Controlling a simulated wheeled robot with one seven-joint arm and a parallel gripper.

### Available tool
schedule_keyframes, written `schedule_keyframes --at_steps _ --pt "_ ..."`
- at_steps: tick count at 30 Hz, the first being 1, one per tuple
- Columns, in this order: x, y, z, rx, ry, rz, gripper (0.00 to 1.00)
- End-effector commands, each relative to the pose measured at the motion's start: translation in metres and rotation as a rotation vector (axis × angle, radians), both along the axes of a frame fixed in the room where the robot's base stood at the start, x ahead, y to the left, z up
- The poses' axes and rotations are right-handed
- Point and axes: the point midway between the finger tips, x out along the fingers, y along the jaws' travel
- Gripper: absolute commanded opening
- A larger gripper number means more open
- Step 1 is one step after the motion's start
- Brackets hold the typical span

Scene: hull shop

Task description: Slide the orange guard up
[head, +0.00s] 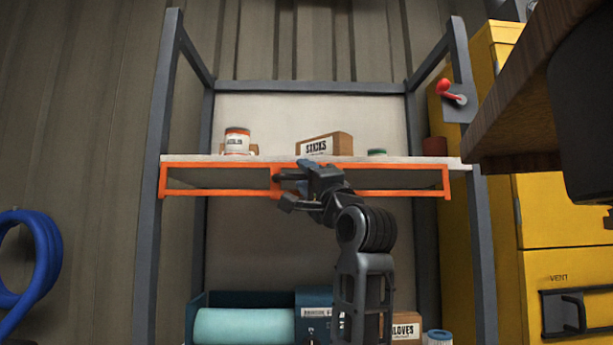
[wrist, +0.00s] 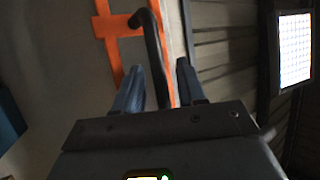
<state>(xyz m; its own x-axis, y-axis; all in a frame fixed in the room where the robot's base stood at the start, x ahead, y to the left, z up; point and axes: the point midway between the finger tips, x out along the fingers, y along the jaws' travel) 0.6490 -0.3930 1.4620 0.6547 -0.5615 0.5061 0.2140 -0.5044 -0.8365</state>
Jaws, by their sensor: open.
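The orange guard (head: 225,195) is a long open rectangular frame across the front of the upper shelf (head: 275,157), its top rail close to the shelf's edge. In the wrist view the guard (wrist: 118,27) shows as orange bars, with a dark bent handle (wrist: 152,45) in front. My gripper (head: 288,188) is at the middle of the guard and hides part of it. In the wrist view my gripper (wrist: 160,72) is open, with its blue-grey fingers on either side of the handle. I cannot tell whether either finger touches it.
A jar (head: 237,142), a sticks box (head: 325,146) and a green lid (head: 377,152) stand on the upper shelf. A red-handled lever (head: 450,93) is on the right post. A wooden top (head: 525,95) juts in at right, before yellow cabinets (head: 560,225). A teal bin (head: 225,300) sits below.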

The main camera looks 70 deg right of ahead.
Motion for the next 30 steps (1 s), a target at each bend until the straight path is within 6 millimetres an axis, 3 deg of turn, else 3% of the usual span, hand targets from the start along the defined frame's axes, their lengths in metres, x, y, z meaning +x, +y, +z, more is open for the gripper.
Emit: schedule_keyframes --at_steps 4,17,30 --pt "-0.0001 -0.0001 -0.0001 0.000 0.000 0.000 0.40" --pt "-0.0002 0.0000 -0.0002 0.001 0.001 0.000 0.00" --pt "-0.0002 -0.0011 0.0011 0.001 0.001 0.000 0.00"
